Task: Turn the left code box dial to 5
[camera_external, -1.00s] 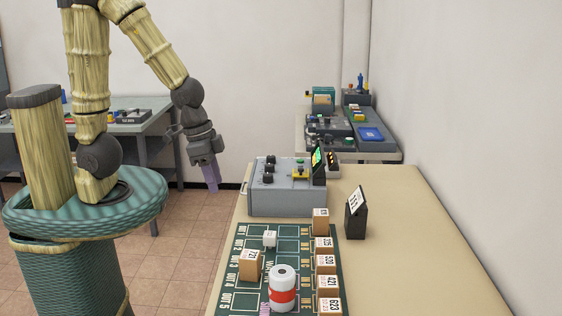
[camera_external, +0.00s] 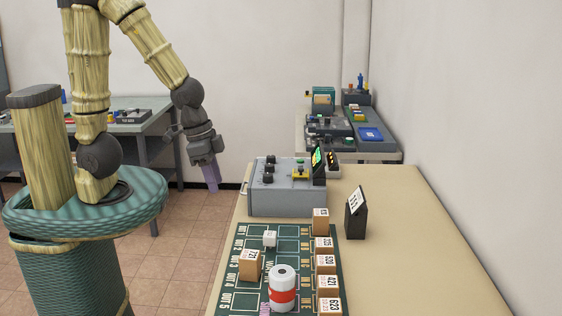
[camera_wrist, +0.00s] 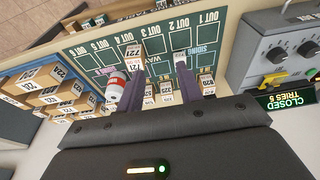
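The grey code box (camera_external: 287,200) stands on the tan table beyond the green mat. Several black dials (camera_external: 268,168) sit in a row on its top, with a yellow and green part and a lit display beside them. In the wrist view two dials (camera_wrist: 276,54) show at the right edge, above a display (camera_wrist: 290,100) reading "CLOSED TRIES 5". The dial settings are too small to read. My gripper (camera_external: 212,182) hangs left of the box, apart from it, beyond the table edge. In the wrist view its purple fingers (camera_wrist: 163,85) are spread with nothing held between them.
The green mat (camera_external: 290,231) carries small cartons (camera_external: 250,265), a white cube and a white-and-red canister (camera_external: 282,287). A black sign stand (camera_external: 356,215) is right of the box. Other equipment stands on a back table (camera_external: 390,155).

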